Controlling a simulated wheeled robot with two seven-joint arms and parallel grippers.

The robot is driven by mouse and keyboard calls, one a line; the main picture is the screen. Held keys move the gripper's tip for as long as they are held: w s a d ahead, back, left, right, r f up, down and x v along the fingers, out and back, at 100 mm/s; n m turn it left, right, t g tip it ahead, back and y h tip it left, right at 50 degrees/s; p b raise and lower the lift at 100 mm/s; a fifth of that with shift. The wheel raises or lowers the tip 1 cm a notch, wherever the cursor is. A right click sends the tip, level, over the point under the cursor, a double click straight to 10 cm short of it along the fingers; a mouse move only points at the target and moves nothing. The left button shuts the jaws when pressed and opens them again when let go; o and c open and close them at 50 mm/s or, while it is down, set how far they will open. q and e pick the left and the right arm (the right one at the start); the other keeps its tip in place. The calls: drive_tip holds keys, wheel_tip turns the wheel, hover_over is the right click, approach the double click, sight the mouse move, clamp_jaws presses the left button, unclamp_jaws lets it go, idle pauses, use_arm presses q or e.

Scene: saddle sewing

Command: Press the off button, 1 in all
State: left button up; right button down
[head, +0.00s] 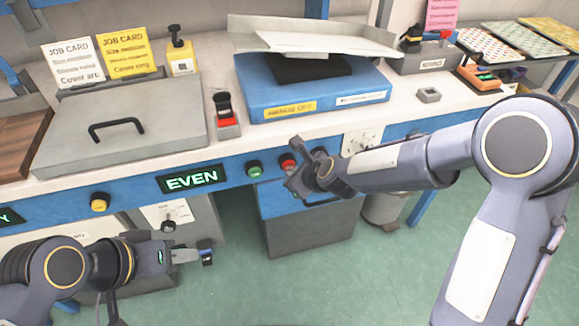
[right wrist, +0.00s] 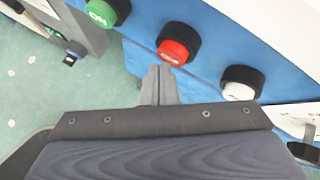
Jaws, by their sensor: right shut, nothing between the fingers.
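The off button is the red one (head: 287,161) on the blue front of the bench. In the right wrist view the red button (right wrist: 174,52) reads OFF in a black collar. A green ON button (head: 254,168) is to its left. It also shows in the right wrist view (right wrist: 102,14). A white button (right wrist: 240,88) is to its right. My right gripper (head: 294,174) is shut and empty. Its tips (right wrist: 160,70) lie just beside the red button in the picture; I see no contact. My left gripper (head: 207,252) is low at left, away from the buttons, its jaw opening unclear.
An EVEN display (head: 190,179) and a yellow button (head: 99,202) are on the bench front. A grey lidded plate (head: 120,135) and a blue machine (head: 310,100) stand on top. A grey drawer unit (head: 312,232) and a bin (head: 385,210) are below. Green floor is clear in front.

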drive_tip(key=shift+w+a, duration=0.15)
drive_tip(key=shift+w, duration=0.4)
idle(0.4)
drive_tip(key=shift+s, duration=0.15)
drive_tip(key=shift+s+d, duration=0.3)
drive_tip(key=shift+s, duration=0.5)
drive_tip(key=shift+s, duration=0.1)
drive_tip(key=s, duration=0.1)
drive_tip(key=s+d+b, duration=0.1)
drive_tip(key=s, duration=0.2)
drive_tip(key=shift+s+d+b, duration=0.25)
drive_tip(key=shift+s+b, duration=0.05)
drive_tip(key=shift+b, duration=0.1)
idle(0.4)
